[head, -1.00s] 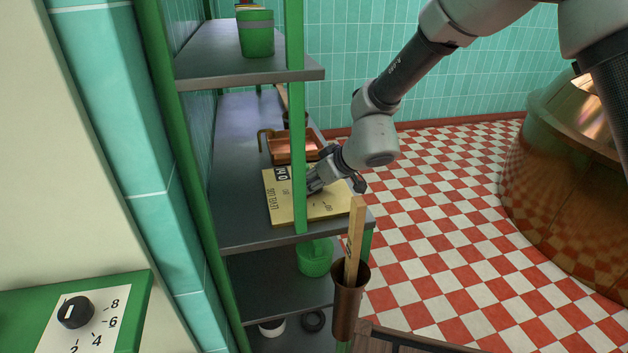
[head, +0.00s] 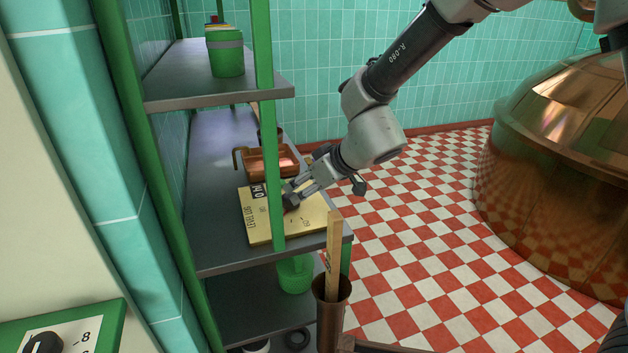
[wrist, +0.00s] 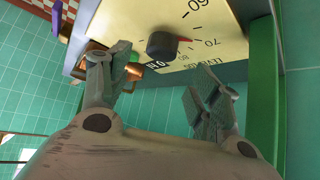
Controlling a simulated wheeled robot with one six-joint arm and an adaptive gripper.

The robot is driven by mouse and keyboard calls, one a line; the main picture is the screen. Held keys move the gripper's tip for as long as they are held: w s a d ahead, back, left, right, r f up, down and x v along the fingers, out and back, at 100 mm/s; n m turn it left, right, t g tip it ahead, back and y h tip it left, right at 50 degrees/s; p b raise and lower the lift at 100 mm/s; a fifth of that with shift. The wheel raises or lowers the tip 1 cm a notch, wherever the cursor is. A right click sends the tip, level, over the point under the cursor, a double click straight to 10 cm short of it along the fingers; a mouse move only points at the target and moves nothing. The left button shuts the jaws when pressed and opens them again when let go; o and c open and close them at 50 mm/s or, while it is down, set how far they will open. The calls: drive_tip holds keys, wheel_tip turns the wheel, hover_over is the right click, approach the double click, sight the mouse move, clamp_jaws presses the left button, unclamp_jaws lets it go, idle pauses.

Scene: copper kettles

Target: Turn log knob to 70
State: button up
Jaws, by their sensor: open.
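The log knob (head: 291,201) is a black knob on a cream panel (head: 262,230) marked LEVEL LOG, which lies on the middle shelf. In the wrist view the knob (wrist: 161,46) has a red pointer that points towards the mark at 70 (wrist: 211,42). My gripper (head: 297,190) is at the knob's upper right in the head view. In the wrist view my gripper (wrist: 165,68) is open and empty, its fingers spread wide, with the knob beyond the gap. The fingers look apart from the knob. Part of the panel is hidden behind a green post in the head view.
A green shelf post (head: 268,120) stands in front of the panel. A copper pan (head: 272,161) sits behind it on the shelf. A large copper kettle (head: 560,170) stands at the right.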

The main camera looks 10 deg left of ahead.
drive_tip(key=v, duration=0.4)
